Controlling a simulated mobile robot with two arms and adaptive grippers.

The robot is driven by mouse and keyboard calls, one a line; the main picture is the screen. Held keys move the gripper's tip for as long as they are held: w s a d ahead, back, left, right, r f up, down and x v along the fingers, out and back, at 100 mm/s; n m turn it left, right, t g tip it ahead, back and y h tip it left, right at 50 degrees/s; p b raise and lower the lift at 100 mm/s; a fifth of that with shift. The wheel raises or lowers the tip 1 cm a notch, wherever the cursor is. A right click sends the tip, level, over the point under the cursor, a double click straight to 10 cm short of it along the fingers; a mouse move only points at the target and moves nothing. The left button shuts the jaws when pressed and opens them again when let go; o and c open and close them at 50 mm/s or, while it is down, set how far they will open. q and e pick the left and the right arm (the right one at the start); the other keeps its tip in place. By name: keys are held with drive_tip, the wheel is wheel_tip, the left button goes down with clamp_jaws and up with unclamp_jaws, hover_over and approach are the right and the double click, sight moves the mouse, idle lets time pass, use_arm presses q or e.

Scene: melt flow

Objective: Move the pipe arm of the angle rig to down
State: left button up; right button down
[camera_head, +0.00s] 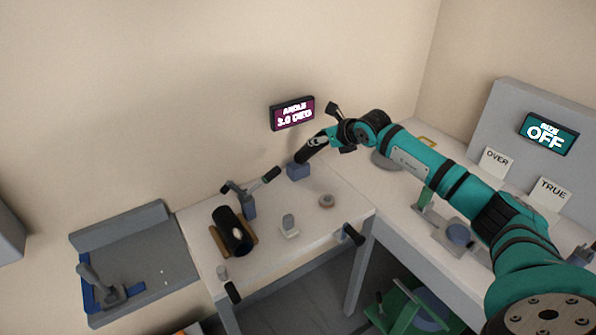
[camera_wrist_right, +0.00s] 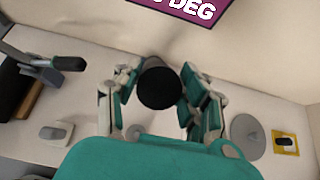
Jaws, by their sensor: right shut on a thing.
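The angle rig has a blue-grey base block (camera_head: 298,171) at the back of the white table, against the wall. Its dark pipe arm (camera_head: 303,154) rises from the block, tilted up to the right. My right gripper (camera_head: 317,142) is shut on the upper part of the pipe arm. In the right wrist view, the pipe arm's round black end (camera_wrist_right: 160,86) sits between the fingers of my right gripper (camera_wrist_right: 165,95). The wall display (camera_head: 293,114) seems to read "ANGLE 3.0 DEG". My left gripper is out of view.
A black cylinder on a brown cradle (camera_head: 234,231) and a round disc (camera_head: 326,201) are on the table. A panel with an "OFF" display (camera_head: 546,134) stands at the right.

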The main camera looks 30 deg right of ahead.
drive_tip(key=shift+s+d+f+b, duration=0.15)
drive_tip(key=shift+s+f+b, duration=1.4)
drive_tip(key=shift+s+f, duration=0.35)
drive_tip(key=shift+w+f, duration=0.1)
drive_tip(key=shift+s+d+f+b, duration=0.1)
drive_tip(key=shift+s+f+b, duration=0.35)
drive_tip(key=shift+f+b, duration=0.35)
drive_tip(key=shift+s+a+f+b, duration=0.1)
drive_tip(key=shift+s+f+b, duration=0.3)
drive_tip(key=shift+f+b, duration=0.4)
drive_tip(key=shift+s+d+f+b, duration=0.1)
drive_tip(key=shift+s+f+b, duration=0.35)
drive_tip(key=shift+f+b, duration=0.3)
drive_tip(key=f+b, duration=0.2)
drive_tip(key=b, duration=0.1)
drive_tip(key=shift+s+f, duration=0.2)
drive_tip(key=shift+s, duration=0.15)
drive_tip(key=c, duration=1.1)
unclamp_jaws()
drive_tip(key=shift+r, duration=0.2)
drive_tip(key=o, duration=0.4)
drive_tip(key=shift+r, duration=0.25)
